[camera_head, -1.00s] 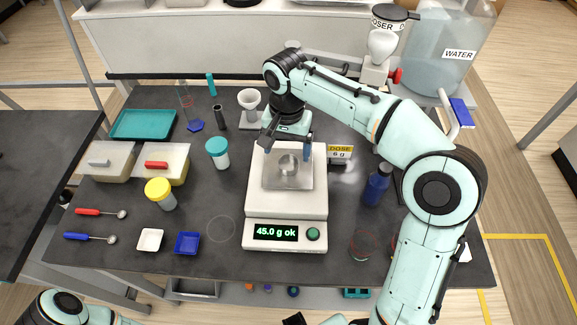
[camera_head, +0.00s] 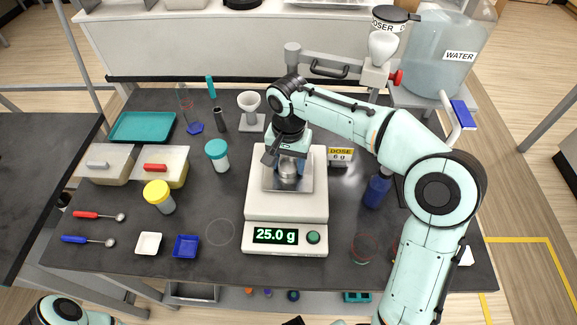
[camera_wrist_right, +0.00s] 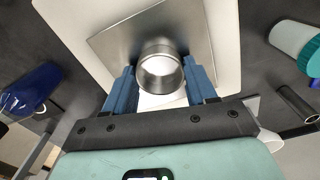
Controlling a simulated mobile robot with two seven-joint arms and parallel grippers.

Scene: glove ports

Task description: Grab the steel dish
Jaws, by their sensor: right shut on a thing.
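The steel dish (camera_head: 288,174) is a small, shiny round cup on the square metal plate (camera_head: 302,185) of the white balance (camera_head: 286,207). My right gripper (camera_head: 288,163) reaches down over the plate from behind. In the right wrist view, the blue fingers (camera_wrist_right: 161,88) are shut on opposite sides of the dish (camera_wrist_right: 160,72), whose inside looks pale. I cannot tell whether the dish touches the plate. The balance display (camera_head: 276,236) reads 25.0 g. Part of my left arm shows at the bottom left corner; its gripper is out of view.
A teal-lidded jar (camera_head: 217,154) and a yellow-lidded jar (camera_head: 159,196) stand left. The bench front, left of the balance, has free room.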

